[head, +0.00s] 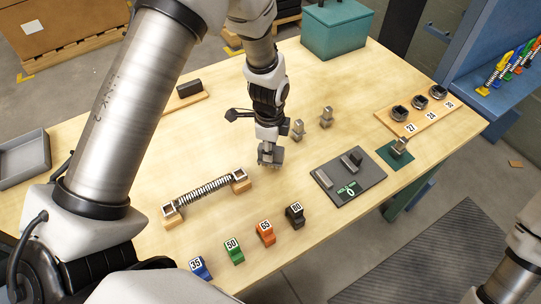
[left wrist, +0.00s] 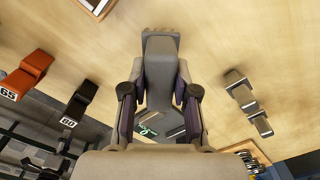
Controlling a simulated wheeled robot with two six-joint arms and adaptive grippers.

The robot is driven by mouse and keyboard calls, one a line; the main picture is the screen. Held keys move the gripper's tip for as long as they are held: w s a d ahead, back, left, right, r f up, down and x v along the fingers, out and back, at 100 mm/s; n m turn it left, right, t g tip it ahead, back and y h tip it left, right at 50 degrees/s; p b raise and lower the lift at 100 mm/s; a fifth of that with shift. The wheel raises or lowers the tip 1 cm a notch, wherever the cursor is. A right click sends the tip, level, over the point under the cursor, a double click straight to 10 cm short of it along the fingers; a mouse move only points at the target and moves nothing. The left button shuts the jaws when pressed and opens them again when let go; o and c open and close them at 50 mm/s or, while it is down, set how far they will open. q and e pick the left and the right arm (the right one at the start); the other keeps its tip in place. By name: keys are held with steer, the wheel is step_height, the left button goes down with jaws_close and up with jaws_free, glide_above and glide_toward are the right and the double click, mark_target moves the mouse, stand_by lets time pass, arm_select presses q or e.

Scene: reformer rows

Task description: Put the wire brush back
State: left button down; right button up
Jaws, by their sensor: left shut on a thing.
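My left gripper (head: 269,150) is just above the wooden table (head: 120,160), right of the coiled spring, and points down. It is shut on a grey thing, which shows in the left wrist view (left wrist: 160,70) with a wider, brownish-grey end.
The spring (head: 205,189) lies across two wooden rests. Two metal blocks (head: 326,117) stand behind the gripper. A dark mat (head: 372,182) with grey pieces lies to the right. Numbered coloured blocks (head: 266,233) line the front. A teal box (head: 336,30) and a rack of numbered sockets (head: 435,118) stand farther off.

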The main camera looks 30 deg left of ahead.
arm_select(q)
step_height(320, 180, down, 3)
steer(key=shift+s+r, duration=0.15)
steer(key=shift+s+a+f, duration=0.1)
steer(key=shift+f, duration=0.25)
steer(key=c, duration=0.9)
jaws_free()
steer(key=shift+r, duration=0.45)
step_height(320, 180, up, 11)
steer(key=shift+f+b, duration=0.1)
steer(key=shift+b, duration=1)
steer(key=shift+r, duration=0.35)
